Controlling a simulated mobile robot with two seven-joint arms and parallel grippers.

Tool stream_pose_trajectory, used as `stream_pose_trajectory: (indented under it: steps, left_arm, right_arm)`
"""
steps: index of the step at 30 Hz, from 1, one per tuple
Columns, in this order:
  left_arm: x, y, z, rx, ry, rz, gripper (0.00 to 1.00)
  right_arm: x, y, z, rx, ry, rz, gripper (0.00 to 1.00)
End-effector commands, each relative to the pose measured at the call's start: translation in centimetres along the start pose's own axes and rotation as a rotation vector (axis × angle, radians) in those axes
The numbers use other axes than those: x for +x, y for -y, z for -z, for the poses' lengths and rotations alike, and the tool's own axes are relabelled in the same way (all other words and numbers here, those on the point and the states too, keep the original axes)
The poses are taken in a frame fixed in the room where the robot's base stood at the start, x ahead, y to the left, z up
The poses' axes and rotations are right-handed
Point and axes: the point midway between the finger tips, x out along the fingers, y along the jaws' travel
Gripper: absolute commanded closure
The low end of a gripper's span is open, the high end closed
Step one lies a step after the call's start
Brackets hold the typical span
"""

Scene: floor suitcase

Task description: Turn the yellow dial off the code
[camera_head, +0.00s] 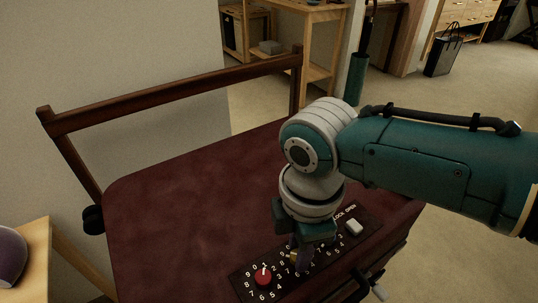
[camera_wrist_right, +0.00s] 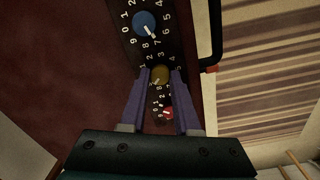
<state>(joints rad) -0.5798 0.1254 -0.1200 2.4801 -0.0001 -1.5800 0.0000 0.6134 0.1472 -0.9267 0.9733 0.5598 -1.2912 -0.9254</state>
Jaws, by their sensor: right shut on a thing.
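The yellow dial (camera_wrist_right: 160,75) sits in the middle of a black code panel on the maroon suitcase (camera_head: 170,215). My right gripper (camera_wrist_right: 160,78) points down at the panel, with its purple fingers on either side of the yellow dial, shut on it. In the head view the gripper (camera_head: 301,258) mostly hides this dial. I cannot read which digit its pointer faces. The red dial (camera_head: 263,274) is beside it at the lower left, also in the wrist view (camera_wrist_right: 168,113). The blue dial (camera_wrist_right: 145,24) is on the other side. My left gripper is out of view.
A pale button (camera_head: 354,228) is at the panel's right end, by the lock and open lettering. A brown handle frame (camera_head: 175,92) rises behind the suitcase. A wooden stool (camera_head: 28,255) holding a purple object is at left.

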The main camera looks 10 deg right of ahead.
Motion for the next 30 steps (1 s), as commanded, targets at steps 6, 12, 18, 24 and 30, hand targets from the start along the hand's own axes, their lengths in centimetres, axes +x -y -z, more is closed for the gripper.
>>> stream_pose_trajectory:
  steps: [6, 12, 18, 24, 30]
  left_arm:
    - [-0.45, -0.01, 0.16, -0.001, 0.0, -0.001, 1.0]
    - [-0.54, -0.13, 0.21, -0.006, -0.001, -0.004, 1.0]
    - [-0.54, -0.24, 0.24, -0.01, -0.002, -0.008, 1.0]
    - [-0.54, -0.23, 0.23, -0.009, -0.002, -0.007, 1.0]
    - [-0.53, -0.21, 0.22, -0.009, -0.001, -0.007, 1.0]
  right_arm:
    - [-0.09, -0.01, 0.03, 0.08, 0.003, 0.0, 1.0]
    - [-0.07, -0.04, 0.04, 0.111, 0.003, -0.001, 1.0]
    - [-0.05, -0.04, 0.04, 0.115, 0.003, -0.001, 1.0]
    - [-0.05, -0.04, 0.04, 0.114, 0.003, 0.0, 1.0]
    - [-0.04, -0.03, 0.04, 0.114, 0.003, -0.001, 0.47]
